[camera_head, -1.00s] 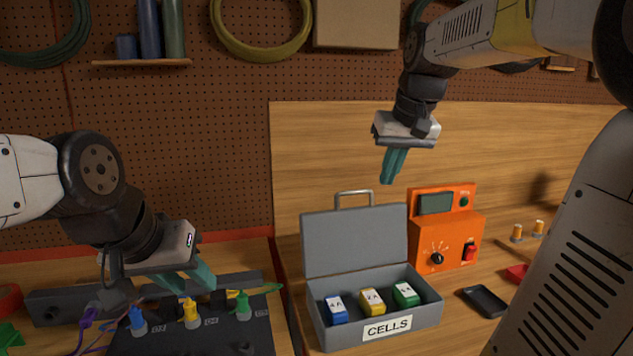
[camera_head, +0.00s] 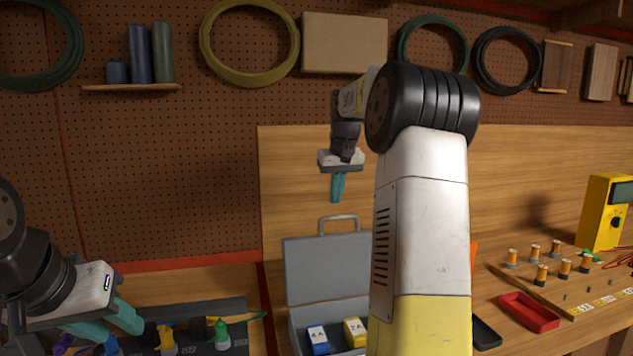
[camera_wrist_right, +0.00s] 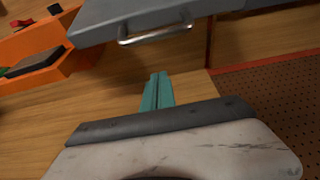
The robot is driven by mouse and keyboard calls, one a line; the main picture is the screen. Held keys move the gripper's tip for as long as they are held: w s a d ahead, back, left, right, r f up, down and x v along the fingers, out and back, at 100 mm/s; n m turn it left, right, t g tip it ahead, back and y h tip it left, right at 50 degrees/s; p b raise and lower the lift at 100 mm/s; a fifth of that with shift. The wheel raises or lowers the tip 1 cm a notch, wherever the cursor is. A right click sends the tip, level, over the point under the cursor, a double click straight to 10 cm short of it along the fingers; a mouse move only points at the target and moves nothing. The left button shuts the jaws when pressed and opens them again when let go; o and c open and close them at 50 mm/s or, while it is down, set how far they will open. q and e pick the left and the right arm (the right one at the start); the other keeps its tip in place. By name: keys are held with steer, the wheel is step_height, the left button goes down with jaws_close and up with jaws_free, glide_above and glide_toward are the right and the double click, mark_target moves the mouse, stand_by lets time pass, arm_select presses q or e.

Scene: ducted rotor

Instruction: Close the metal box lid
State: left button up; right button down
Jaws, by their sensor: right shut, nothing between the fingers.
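The grey metal box (camera_head: 297,318) stands on the bench with its lid (camera_head: 325,268) raised upright and a handle (camera_head: 338,219) on the lid's top edge. Blue (camera_head: 318,340) and yellow (camera_head: 354,331) cells sit inside; my right arm hides the box's right part. My right gripper (camera_head: 337,200) is shut and empty, fingers pointing down, above and behind the lid. In the right wrist view, its fingers (camera_wrist_right: 157,76) are apart from the lid (camera_wrist_right: 130,18) and handle (camera_wrist_right: 155,33). My left gripper (camera_head: 105,332) is at the lower left with its fingers apart, near the coloured connectors.
An orange device (camera_wrist_right: 35,45) stands beside the box, mostly hidden in the head view. A red tray (camera_head: 528,312), several orange-topped spools and a yellow meter (camera_head: 606,212) are on the right. A connector panel (camera_head: 240,335) lies left of the box.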

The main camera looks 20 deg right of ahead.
steer(key=shift+s+f, duration=1.35)
steer(key=shift+s, duration=0.2)
